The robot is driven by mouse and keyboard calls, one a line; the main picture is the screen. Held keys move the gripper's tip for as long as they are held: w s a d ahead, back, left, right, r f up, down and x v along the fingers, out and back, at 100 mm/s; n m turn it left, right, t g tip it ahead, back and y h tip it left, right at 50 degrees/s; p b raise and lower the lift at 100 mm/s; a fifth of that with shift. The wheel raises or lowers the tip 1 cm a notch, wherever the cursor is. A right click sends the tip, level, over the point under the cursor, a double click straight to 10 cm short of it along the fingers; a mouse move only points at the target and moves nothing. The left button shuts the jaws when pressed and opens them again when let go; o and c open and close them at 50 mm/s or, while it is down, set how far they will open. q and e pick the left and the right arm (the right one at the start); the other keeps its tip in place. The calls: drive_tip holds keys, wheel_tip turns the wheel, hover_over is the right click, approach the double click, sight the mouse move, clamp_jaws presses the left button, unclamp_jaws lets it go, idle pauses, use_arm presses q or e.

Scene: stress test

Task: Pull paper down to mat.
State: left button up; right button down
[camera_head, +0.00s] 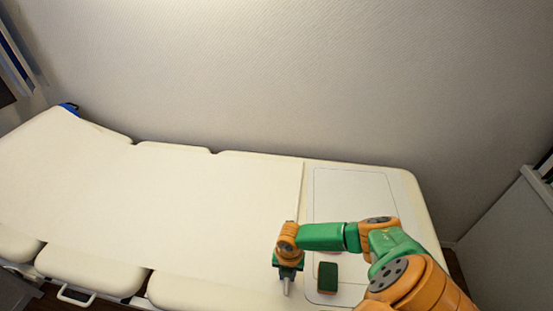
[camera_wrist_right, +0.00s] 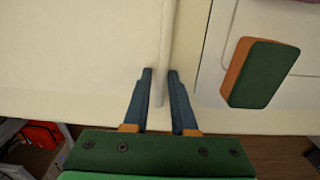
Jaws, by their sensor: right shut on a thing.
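White paper (camera_head: 200,200) covers most of the padded table from the left. Its right edge is a straight raised strip, which meets the left side of the pale mat with a thin dark outline (camera_head: 350,185). My right gripper (camera_head: 287,286) is at the near end of this edge, pointing down. In the right wrist view, its two blue fingers (camera_wrist_right: 160,73) are shut on the paper's edge strip (camera_wrist_right: 165,40), with paper to the left and the mat (camera_wrist_right: 222,25) to the right. The far part of the mat is clear; my arm hides some of its near part. My left gripper is not in view.
A green and orange block (camera_head: 328,277) lies on the mat's near part, right of the gripper; the right wrist view shows it too (camera_wrist_right: 262,75). A wall (camera_head: 300,80) runs behind the table. A grey cabinet (camera_head: 510,235) stands at the right. A red item (camera_wrist_right: 42,135) is below the table.

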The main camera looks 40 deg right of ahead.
drive_tip(key=shift+s+d, duration=0.95)
drive_tip(key=shift+s, duration=0.1)
drive_tip(key=c, duration=0.7)
unclamp_jaws()
wheel_tip(320, 180, up, 7)
drive_tip(key=shift+r+p, duration=0.1)
drive_tip(key=shift+p, duration=0.65)
